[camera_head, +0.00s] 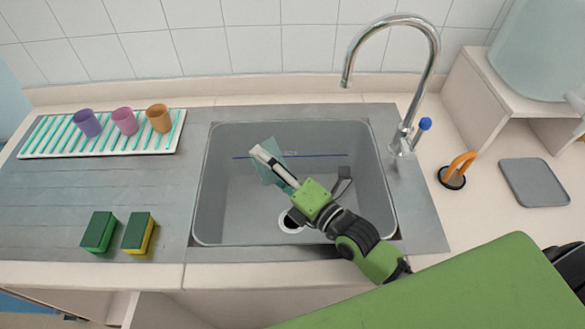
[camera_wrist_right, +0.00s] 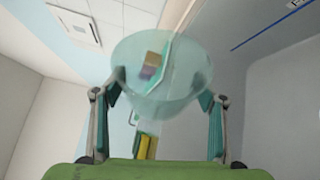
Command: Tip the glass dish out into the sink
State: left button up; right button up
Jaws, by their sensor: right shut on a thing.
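The glass dish (camera_head: 272,174) is a clear, pale teal vessel inside the sink (camera_head: 375,215), above the basin floor. My right gripper (camera_head: 266,160) is shut on it. In the right wrist view the dish (camera_wrist_right: 160,75) sits between the two teal finger pads, with things behind showing through its glass. It looks tilted over in the head view, partly hidden by my finger. No liquid can be made out in it or falling from it. My left gripper is not in view.
A tall chrome tap (camera_head: 425,75) with a blue knob stands at the sink's back right. Three cups (camera_head: 125,121) stand on a ribbed rack (camera_head: 55,137) at the left. Two sponges (camera_head: 99,231) lie left of the basin. The sink drain (camera_head: 291,222) is below my gripper.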

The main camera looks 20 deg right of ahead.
jog(key=shift+a+r+p, duration=0.1)
jog(key=shift+a+p, duration=0.1)
jog(key=shift+p, duration=0.35)
jog(key=n+p, duration=0.1)
jog(key=a+f+n+p, duration=0.1)
jog(key=p, duration=0.1)
jog(key=shift+a+n+g+h, duration=0.2)
jog(key=shift+n+g+h, duration=0.1)
jog(key=shift+g+h, duration=0.1)
jog(key=a+f+n+g+h+p, duration=0.1)
jog(key=a+f+n+h+p, duration=0.1)
jog(key=a+n+h+p, duration=0.3)
jog(key=shift+s+a+f+n+g+h+p, duration=0.25)
jog(key=shift+a+n+p, duration=0.4)
jog(key=shift+n+p, duration=1.5)
